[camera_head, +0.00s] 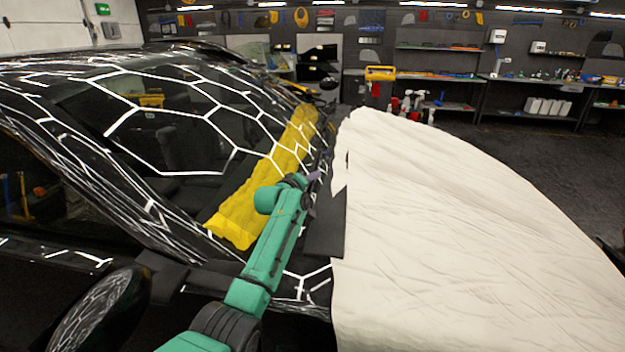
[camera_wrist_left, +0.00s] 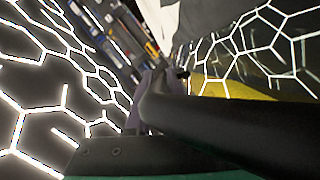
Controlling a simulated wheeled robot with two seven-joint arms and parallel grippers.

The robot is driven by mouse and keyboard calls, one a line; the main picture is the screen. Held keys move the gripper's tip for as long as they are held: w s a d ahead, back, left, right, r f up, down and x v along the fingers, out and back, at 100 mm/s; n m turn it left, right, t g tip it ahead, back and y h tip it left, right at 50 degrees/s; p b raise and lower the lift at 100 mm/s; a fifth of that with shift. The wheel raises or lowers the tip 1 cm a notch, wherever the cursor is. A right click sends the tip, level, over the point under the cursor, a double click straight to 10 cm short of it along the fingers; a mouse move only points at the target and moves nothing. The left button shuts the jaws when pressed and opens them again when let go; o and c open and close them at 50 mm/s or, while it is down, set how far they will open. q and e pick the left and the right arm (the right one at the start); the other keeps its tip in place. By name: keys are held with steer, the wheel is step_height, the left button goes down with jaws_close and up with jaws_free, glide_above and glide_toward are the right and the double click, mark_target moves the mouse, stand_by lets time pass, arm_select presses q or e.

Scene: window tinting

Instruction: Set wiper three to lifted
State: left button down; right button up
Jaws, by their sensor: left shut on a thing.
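My left gripper (camera_head: 312,177) reaches across the car from the lower left, with its purple fingertips by the lower edge of the windshield (camera_head: 165,130), between the yellow cloth and the pale cover. In the left wrist view the purple fingertips (camera_wrist_left: 153,90) are close together and shut on a thin dark part, which I take to be wiper three (camera_wrist_left: 183,73). Most of the wiper is hidden or lost against the black car, and I cannot tell its angle from the glass. My right gripper is not in view.
A yellow cloth (camera_head: 240,210) lies along the windshield's lower edge. A pale cover (camera_head: 440,230) spreads over the hood to the right. A side mirror (camera_head: 95,315) stands at the lower left. Shelves and workbenches (camera_head: 440,75) line the back wall.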

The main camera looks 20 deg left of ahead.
arm_select(q)
steer(key=shift+d+f+b, duration=0.1)
steer(key=shift+f+b, duration=0.05)
steer(key=shift+b, duration=0.2)
steer(key=shift+d+r+m+t+h+b, duration=0.2)
steer(key=shift+r+m+t+h+b, duration=0.2)
steer(key=shift+r+m+h+b, duration=0.25)
steer(key=shift+s+d+r, duration=0.2)
steer(key=shift+r, duration=0.1)
steer(key=c, duration=0.8)
jaws_free()
steer(key=shift+f, duration=0.1)
steer(key=shift+w+a, duration=0.1)
